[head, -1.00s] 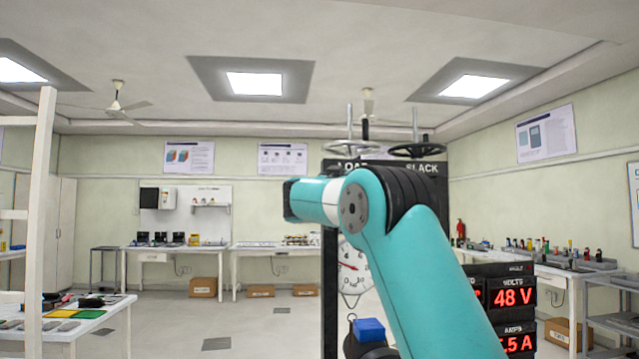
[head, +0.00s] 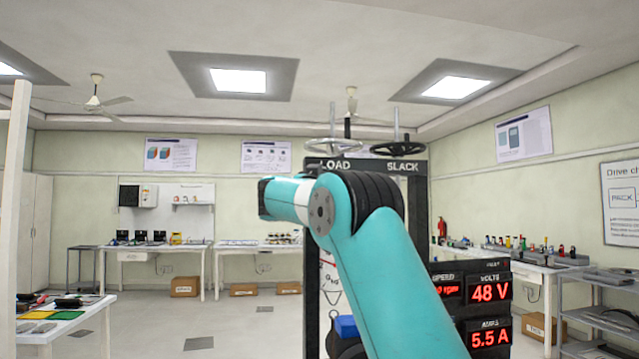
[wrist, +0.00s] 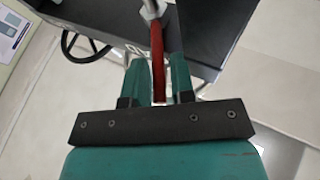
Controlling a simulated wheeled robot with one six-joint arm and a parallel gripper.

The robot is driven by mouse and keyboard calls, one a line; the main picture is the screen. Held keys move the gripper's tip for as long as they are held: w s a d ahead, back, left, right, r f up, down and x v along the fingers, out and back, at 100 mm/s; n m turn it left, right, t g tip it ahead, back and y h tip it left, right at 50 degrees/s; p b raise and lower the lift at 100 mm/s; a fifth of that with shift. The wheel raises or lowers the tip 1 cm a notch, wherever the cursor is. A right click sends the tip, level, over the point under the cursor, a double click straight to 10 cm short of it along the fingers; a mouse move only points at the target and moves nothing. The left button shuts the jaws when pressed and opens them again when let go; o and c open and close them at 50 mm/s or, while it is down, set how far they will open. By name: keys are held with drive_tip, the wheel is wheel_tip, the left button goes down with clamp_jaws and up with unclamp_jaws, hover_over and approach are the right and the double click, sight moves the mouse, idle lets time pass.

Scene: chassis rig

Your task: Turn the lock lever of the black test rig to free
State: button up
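The black test rig (head: 420,172) stands at centre right in the head view, with LOAD and SLACK lettered on its top beam. A red lever (wrist: 157,50) on a metal hub (wrist: 152,8) shows in the wrist view; I take it for the lock lever. My gripper (wrist: 158,72) has its two teal fingers close on either side of the red lever and appears shut on it. In the head view my arm covers part of the rig, and my gripper and the lever cannot be made out there.
Two handwheels, a left one (head: 333,146) and a right one (head: 398,150), top the rig. Red number displays (head: 490,292) stand at its right. A side table (head: 62,322) is at left and a metal shelf (head: 610,318) at right. Open floor lies to the left.

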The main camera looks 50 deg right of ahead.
drive_tip(key=b+v, duration=0.9)
drive_tip(key=v, duration=0.8)
drive_tip(key=shift+f, duration=0.1)
drive_tip(key=w+a+f+n+t+y, duration=0.3)
drive_tip(key=a+f+n+y, duration=0.15)
drive_tip(key=f+y, duration=0.2)
drive_tip(key=w+a+f+n+t+y, duration=0.2)
drive_tip(key=a+f+n+y, duration=0.3)
drive_tip(key=f, duration=0.3)
drive_tip(key=s+a+f+n+g+y, duration=0.2)
drive_tip(key=s+a+f+y, duration=0.15)
drive_tip(key=a+f, duration=0.35)
drive_tip(key=s+a+f+n+g+y, duration=0.1)
drive_tip(key=s+a+f+n+y, duration=0.2)
drive_tip(key=a+f+y, duration=0.3)
drive_tip(key=s+a+f+n+g+y, duration=0.1)
drive_tip(key=s+a+f+n+g, duration=0.1)
drive_tip(key=s, duration=0.6)
drive_tip(key=s+a+f+n+g+y, duration=0.1)
drive_tip(key=s+a+f+n+g, duration=0.2)
drive_tip(key=s, duration=0.5)
drive_tip(key=s+a+f+n+g+y, duration=0.2)
drive_tip(key=s+a+f+g, duration=0.2)
drive_tip(key=s+a+f, duration=0.2)
drive_tip(key=s+a, duration=0.1)
drive_tip(key=s, duration=0.1)
drive_tip(key=shift+s+a+f+g, duration=0.2)
drive_tip(key=shift+s+a+g, duration=0.1)
drive_tip(key=shift+s, duration=0.1)
